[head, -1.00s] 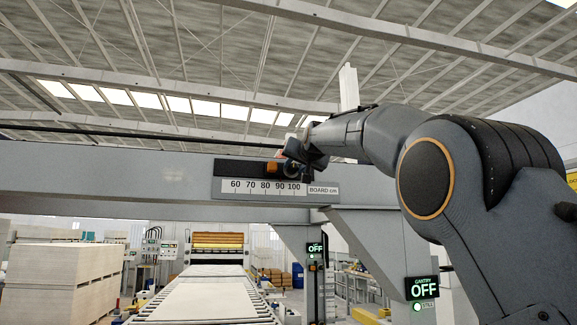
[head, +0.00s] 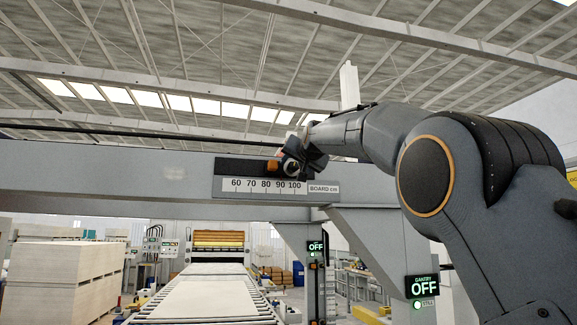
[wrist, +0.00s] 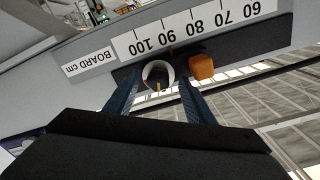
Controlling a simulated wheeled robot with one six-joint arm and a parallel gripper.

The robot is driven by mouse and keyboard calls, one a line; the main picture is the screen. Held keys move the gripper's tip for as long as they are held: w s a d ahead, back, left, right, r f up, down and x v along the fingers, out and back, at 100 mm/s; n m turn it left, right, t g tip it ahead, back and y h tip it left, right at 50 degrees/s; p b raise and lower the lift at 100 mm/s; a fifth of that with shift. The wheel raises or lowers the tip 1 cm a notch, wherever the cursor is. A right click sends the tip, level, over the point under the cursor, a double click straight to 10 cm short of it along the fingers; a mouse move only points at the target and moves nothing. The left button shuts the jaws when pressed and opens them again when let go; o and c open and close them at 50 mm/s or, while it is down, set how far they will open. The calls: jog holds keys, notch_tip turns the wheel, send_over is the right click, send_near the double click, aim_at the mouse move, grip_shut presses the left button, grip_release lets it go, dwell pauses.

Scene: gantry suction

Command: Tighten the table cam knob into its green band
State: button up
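A round knob (wrist: 158,75) with a pale and reddish rim and a small yellow mark sits on the dark rail of the gantry beam in the wrist view. It also shows at the rail's right end in the head view (head: 290,166). I cannot make out a green band on it. My gripper (wrist: 159,80) has its two blue fingers on either side of the knob, with small gaps showing. It appears open, and the knob lies between the fingertips. In the head view my gripper (head: 296,163) is at the rail and partly hides it.
An orange block (wrist: 201,68) sits on the rail beside the right finger. Below the beam (head: 100,185) is a roller conveyor (head: 205,300). The green-lit gantry sign (head: 423,288) reads OFF.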

jog(key=shift+s+d+r, duration=0.1)
jog(key=shift+d, duration=0.05)
jog(key=b+v, duration=0.4)
jog(key=v, duration=0.3)
jog(key=shift+s, duration=0.3)
jog(key=w+n+p, duration=0.2)
jog(key=w+a+n+p, duration=0.1)
jog(key=w+n, duration=0.1)
jog(key=w, duration=0.1)
jog(key=shift+w+a+r+n+p, duration=0.1)
jog(key=shift+w+a+n+p, duration=0.1)
jog(key=shift+w+n+p, duration=0.15)
jog(key=shift+p+x, duration=0.4)
jog(key=shift+x, duration=0.4)
